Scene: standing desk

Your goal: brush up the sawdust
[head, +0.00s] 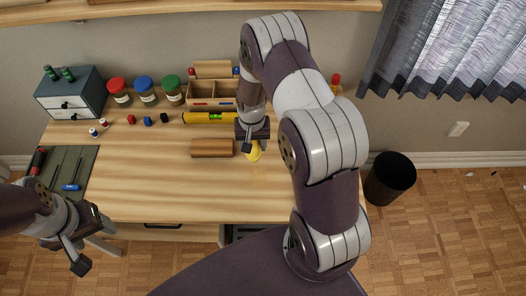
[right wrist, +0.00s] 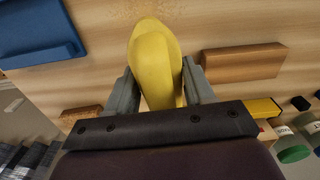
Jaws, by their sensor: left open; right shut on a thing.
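My right gripper (head: 253,140) is over the desk, shut on a smooth yellow object (head: 254,152). In the right wrist view the yellow object (right wrist: 155,60) sits between both fingers of the gripper (right wrist: 152,90) and sticks out beyond them. Whether it is a brush handle I cannot tell; no bristles show. A blue flat-edged thing (right wrist: 38,30) is at upper left in the right wrist view; my right arm hides that area in the head view. My left gripper (head: 92,243) is open and empty in front of the desk's left part.
A brown wooden block (head: 212,148) lies left of the right gripper. Behind it are a yellow spirit level (head: 208,118), jars (head: 146,91) and a wooden organiser (head: 200,92). A dark mat (head: 80,160) with tools lies at left. A black bin (head: 390,178) stands right of the desk.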

